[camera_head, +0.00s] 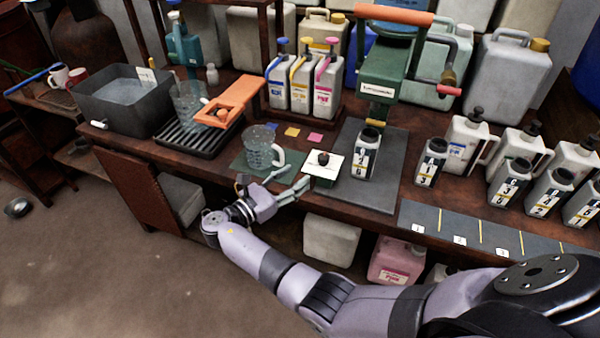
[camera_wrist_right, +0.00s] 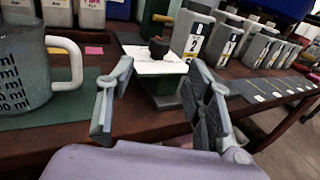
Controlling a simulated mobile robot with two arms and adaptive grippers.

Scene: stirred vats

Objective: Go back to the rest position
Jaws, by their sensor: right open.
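My right gripper (camera_head: 273,181) is open and empty at the front edge of the bench, with its arm reaching in from the lower right. Its two fingers also show spread apart in the right wrist view (camera_wrist_right: 157,100). A clear measuring jug (camera_head: 258,150) with a white handle stands on a green mat (camera_head: 240,163), just beyond the fingers. It also shows at the left of the right wrist view (camera_wrist_right: 25,75). A small stand with a white card and dark knob (camera_head: 325,161) is right of the jug, apart from the fingers. My left gripper is not in view.
A green press (camera_head: 385,70) with an orange handle stands behind a numbered bottle (camera_head: 366,155). More numbered bottles (camera_head: 430,160) stand along the right. A dark basin (camera_head: 120,100) and an orange holder (camera_head: 232,103) are on the left. Open floor (camera_head: 90,270) lies at lower left.

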